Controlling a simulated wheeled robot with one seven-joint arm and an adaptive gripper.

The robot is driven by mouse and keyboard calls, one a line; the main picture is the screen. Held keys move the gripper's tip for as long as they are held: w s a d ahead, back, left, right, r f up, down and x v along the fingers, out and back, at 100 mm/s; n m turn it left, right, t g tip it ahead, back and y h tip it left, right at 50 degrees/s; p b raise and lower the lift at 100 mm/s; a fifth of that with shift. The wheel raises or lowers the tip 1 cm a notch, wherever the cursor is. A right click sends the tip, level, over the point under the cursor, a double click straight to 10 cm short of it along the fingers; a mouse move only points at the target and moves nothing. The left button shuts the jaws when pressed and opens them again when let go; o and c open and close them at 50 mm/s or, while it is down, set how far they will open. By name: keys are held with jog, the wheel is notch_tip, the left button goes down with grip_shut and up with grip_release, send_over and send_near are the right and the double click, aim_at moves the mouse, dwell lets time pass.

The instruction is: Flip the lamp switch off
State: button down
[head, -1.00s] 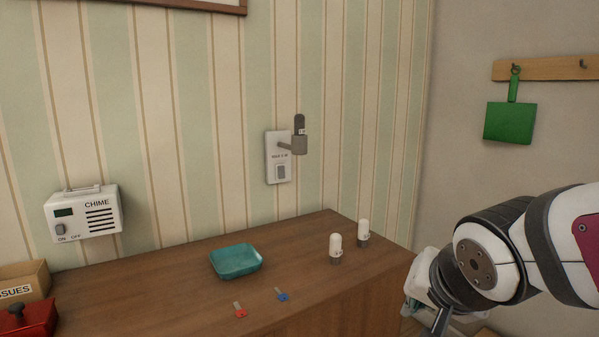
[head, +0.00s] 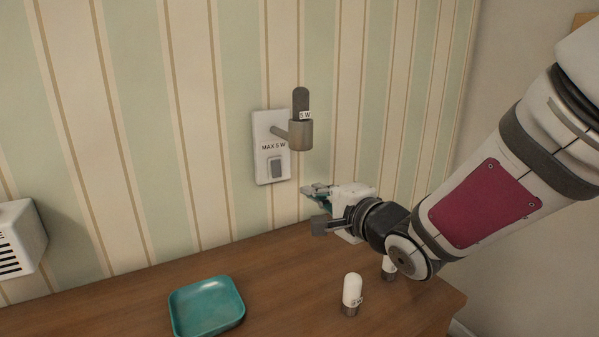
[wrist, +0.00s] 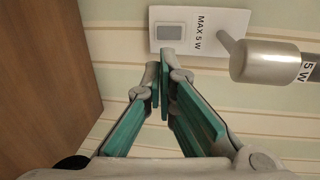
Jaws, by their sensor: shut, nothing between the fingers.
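The lamp is a white wall plate (head: 261,132) marked MAX 5 W, with a metal socket holding a dark grey bulb (head: 300,101) marked 5 W. The bulb looks unlit. The lamp switch (head: 277,167) is a grey rocker low on the plate. My gripper (head: 310,190) is shut and empty, just below and right of the switch, apart from it in the head view. In the wrist view the switch (wrist: 168,31) lies just beyond the closed fingertips (wrist: 162,58). Whether they touch it I cannot tell. The socket (wrist: 268,62) sits to the right there.
A wooden cabinet top (head: 265,268) lies below the lamp. It bears a teal tray (head: 206,306) and white bulbs, one in front (head: 352,292) and one partly behind my arm (head: 389,268). A white chime box (head: 20,236) hangs at left. The wall around the plate is clear.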

aim_at(278, 176)
jog(key=shift+w, duration=0.1)
jog(key=b+x, duration=0.3)
jog(key=x, duration=1.1)
jog(key=b, duration=0.3)
jog(key=shift+w+a+f+t, duration=0.15)
jog(key=shift+w+f+t, duration=0.05)
jog(key=shift+f+t, duration=0.15)
jog(key=shift+r+p, duration=0.25)
jog(key=shift+p, duration=0.1)
jog(key=shift+s, duration=0.15)
